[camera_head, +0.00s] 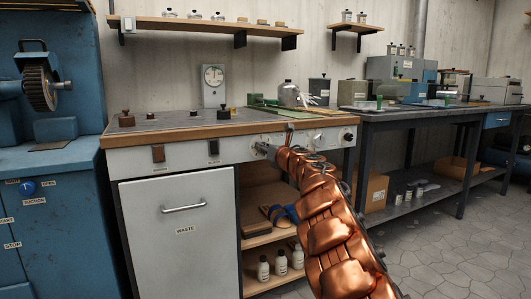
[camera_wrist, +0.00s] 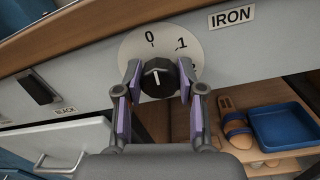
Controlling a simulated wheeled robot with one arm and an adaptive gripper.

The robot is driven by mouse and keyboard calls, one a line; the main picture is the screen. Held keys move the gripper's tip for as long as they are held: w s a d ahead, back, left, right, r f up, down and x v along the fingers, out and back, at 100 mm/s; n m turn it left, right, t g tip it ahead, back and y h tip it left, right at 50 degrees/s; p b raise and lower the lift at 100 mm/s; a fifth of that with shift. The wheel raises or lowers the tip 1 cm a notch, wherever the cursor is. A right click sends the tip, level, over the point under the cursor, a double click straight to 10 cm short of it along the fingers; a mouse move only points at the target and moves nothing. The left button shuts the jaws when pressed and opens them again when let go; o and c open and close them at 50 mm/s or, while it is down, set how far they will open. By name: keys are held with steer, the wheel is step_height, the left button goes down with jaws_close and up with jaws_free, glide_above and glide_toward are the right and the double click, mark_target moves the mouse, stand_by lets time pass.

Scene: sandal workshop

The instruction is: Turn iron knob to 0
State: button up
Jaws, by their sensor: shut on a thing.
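The iron knob (camera_wrist: 159,78) is a round black knob on a pale dial plate (camera_wrist: 133,46) on the front panel. The dial shows 0 at the top, 1 to its right and part of another mark further right. The knob's white pointer line points up, roughly toward 0. A sign reading IRON (camera_wrist: 233,17) is to the right of the dial. My gripper (camera_wrist: 159,80) has its two purple-padded fingers shut on the knob, one on each side. In the head view my gripper (camera_head: 262,148) is at the bench's front panel, and the arm hides part of the dial.
A black switch (camera_wrist: 40,86) labelled BLACK is left of the dial. A waste door (camera_head: 180,235) with a handle is below left. Sandals (camera_wrist: 237,130) and a blue tray (camera_wrist: 281,127) lie on the shelf below. Another knob (camera_head: 348,136) is at the panel's right end.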

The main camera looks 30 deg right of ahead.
steer(key=shift+f+n, duration=0.1)
steer(key=shift+n, duration=0.5)
steer(key=o, duration=1.1)
steer(key=shift+o, duration=0.2)
steer(key=shift+s, duration=0.15)
steer(key=s, duration=1.1)
steer(key=shift+s+a, duration=0.3)
steer(key=shift+s, duration=0.05)
